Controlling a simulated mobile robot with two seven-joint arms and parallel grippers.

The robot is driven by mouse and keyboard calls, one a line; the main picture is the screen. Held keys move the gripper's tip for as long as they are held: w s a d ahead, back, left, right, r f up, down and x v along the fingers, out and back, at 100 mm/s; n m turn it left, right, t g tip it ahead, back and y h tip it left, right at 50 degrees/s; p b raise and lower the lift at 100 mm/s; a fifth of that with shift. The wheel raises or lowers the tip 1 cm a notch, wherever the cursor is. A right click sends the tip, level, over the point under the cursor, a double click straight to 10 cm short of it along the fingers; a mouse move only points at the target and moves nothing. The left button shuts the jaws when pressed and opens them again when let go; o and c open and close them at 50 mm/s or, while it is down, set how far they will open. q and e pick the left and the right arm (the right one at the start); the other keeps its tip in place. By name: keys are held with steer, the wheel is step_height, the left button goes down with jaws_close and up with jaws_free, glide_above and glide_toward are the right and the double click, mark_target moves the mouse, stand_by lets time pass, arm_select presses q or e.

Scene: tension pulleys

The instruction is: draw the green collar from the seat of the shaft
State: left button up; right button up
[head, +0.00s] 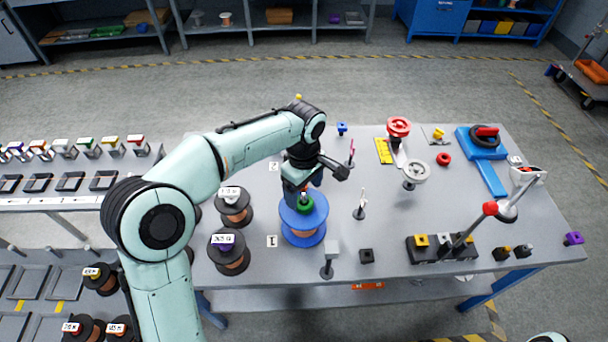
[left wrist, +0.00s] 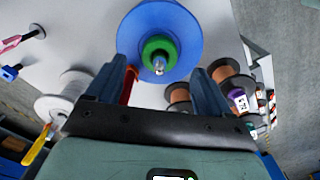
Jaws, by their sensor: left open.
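The green collar (head: 306,205) sits around the shaft at the centre of a blue-flanged spool (head: 302,235) on the grey table. In the left wrist view the collar is a green ring (left wrist: 151,44) around the bright shaft tip (left wrist: 159,66), with the blue flange (left wrist: 187,30) behind it. My left gripper (head: 303,196) is above the spool, pointing down, and partly hides the collar in the head view. In the left wrist view its fingers (left wrist: 163,70) are apart, one on either side of the collar in the picture, with nothing held. I cannot tell whether they touch it. My right gripper is not seen.
Two dark spools (head: 233,206) (head: 229,252) stand left of the blue one. A small post (head: 327,261) and another upright (head: 361,204) are near its right. A black block with levers (head: 442,249) is farther right. The table's front middle has some free room.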

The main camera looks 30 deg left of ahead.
mark_target(304, 193)
arm_select(q)
steer(key=shift+f, duration=2.1)
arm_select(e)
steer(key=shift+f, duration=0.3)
arm_select(q)
steer(key=c, duration=1.1)
steer(key=shift+r+p, duration=1.15)
steer(key=shift+r, duration=0.7)
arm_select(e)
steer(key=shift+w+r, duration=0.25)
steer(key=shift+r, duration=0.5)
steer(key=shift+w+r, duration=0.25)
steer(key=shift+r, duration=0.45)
arm_select(q)
steer(key=shift+r+p, duration=1.1)
steer(key=shift+r, duration=0.6)
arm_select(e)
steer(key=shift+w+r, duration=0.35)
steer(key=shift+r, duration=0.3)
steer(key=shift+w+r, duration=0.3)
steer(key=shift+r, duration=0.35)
arm_select(q)
steer(key=shift+r, duration=0.25)
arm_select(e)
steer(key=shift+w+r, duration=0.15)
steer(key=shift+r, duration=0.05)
